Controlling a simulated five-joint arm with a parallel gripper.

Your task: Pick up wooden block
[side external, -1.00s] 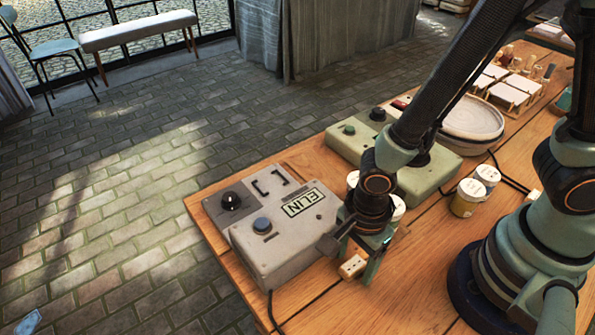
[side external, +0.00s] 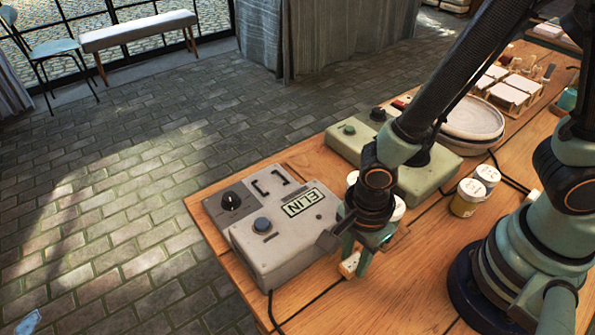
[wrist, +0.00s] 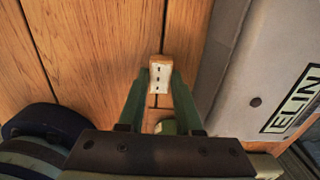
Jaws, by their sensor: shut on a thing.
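The wooden block (wrist: 160,76) is small, with a pale face bearing several dark marks and a wood-brown end. In the wrist view it sits between the tips of the two green fingers of my gripper (wrist: 160,82), which are shut on it. In the side external view the block (side external: 349,264) shows at the lower front of my gripper (side external: 355,262), low over the wooden table (side external: 405,285) near its front edge. I cannot tell whether the block still touches the table.
A grey control box (side external: 290,245) labelled ELIN stands close beside my gripper. A green box (side external: 350,137), yellow jars with white lids (side external: 467,197) and a pale plate (side external: 473,119) stand farther back.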

